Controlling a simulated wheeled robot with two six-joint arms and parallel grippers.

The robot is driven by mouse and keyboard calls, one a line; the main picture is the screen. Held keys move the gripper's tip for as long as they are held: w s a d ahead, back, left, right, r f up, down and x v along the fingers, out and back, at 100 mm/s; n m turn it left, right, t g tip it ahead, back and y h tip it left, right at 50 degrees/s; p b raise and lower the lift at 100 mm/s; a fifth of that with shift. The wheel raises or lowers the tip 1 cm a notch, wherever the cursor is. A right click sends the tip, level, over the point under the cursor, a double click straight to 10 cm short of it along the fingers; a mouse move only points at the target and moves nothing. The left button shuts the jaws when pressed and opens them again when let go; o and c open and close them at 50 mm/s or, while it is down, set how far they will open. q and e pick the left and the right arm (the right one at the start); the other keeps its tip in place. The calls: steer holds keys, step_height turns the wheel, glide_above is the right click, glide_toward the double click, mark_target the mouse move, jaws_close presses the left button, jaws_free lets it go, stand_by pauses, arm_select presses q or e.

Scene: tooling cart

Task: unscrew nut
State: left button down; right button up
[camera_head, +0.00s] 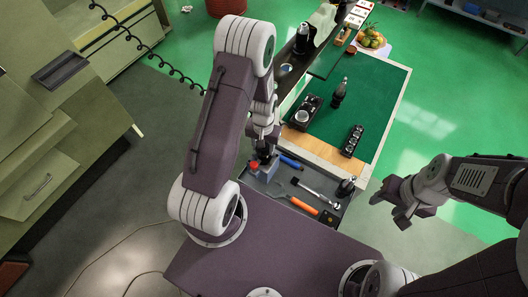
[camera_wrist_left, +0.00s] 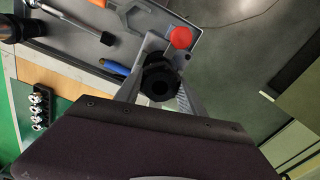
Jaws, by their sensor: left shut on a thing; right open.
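A black round nut (camera_wrist_left: 160,84) with a dark hole in its middle sits between the fingers of my left gripper (camera_wrist_left: 160,98) in the left wrist view. The fingers press on it from both sides. Just beyond it is a grey fixture with a red cap (camera_wrist_left: 181,37), and I cannot tell how the nut meets the fixture. In the head view my left gripper (camera_head: 264,147) is low over the back left corner of the grey tool tray, beside the red cap (camera_head: 254,165); my arm partly hides the spot. My right gripper (camera_head: 388,210) is open and empty, right of the tray.
The grey tray (camera_head: 333,184) holds a blue handle (camera_head: 290,162), a hammer-like tool (camera_head: 315,194) and an orange-handled tool (camera_head: 304,206). Behind it, a green mat (camera_head: 375,100) carries a black parts box (camera_head: 303,112), a drill-like tool (camera_head: 338,93) and a socket rail (camera_head: 353,140). Cabinets stand left.

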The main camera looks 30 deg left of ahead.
arm_select(q)
steer(key=n, duration=0.6)
steer(key=shift+n, duration=0.5)
steer(key=n, duration=0.4)
steer(key=shift+n, duration=0.4)
